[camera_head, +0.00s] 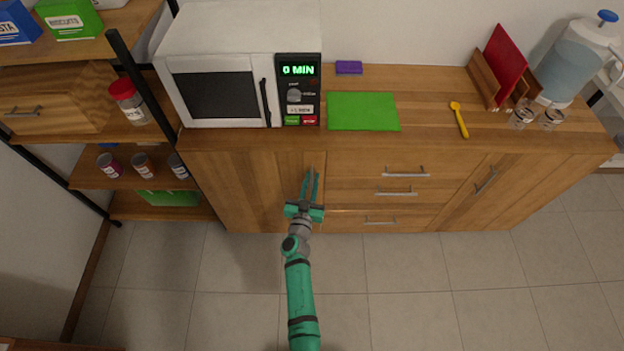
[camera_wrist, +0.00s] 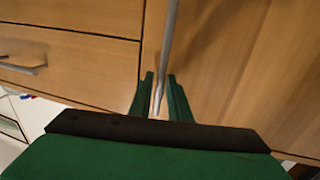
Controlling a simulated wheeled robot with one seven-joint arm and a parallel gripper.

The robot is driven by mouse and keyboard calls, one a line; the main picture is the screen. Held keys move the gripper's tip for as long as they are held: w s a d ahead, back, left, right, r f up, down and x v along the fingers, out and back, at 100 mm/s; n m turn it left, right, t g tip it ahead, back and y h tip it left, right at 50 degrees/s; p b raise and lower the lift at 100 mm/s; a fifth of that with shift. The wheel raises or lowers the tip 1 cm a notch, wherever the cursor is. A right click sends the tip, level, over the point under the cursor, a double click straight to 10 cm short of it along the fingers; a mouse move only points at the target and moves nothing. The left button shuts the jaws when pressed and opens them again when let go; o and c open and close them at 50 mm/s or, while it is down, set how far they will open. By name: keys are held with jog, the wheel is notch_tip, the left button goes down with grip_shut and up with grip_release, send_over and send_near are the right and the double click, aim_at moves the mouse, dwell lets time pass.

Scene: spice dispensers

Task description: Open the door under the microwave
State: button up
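The wooden door (camera_head: 240,190) under the microwave (camera_head: 240,75) looks shut. It also shows in the wrist view (camera_wrist: 245,70), on the right. Its vertical metal handle (camera_wrist: 168,35) is near the edge beside the drawers. In the head view my gripper (camera_head: 311,174) is in front of the handle and largely hides it. In the wrist view the two green fingers of my gripper (camera_wrist: 160,80) stand apart, one on each side of the handle. Small gaps show beside the handle, so the fingers do not look closed on it.
Drawers with metal handles (camera_head: 397,191) adjoin the door. Another cabinet door (camera_head: 500,180) is at the right. A shelf rack (camera_head: 125,180) with cans stands at the left. The tiled floor (camera_head: 400,270) in front is clear apart from my arm.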

jog(key=shift+w+d, duration=0.1)
jog(key=shift+w, duration=0.2)
grip_shut()
jog(key=shift+s, duration=0.1)
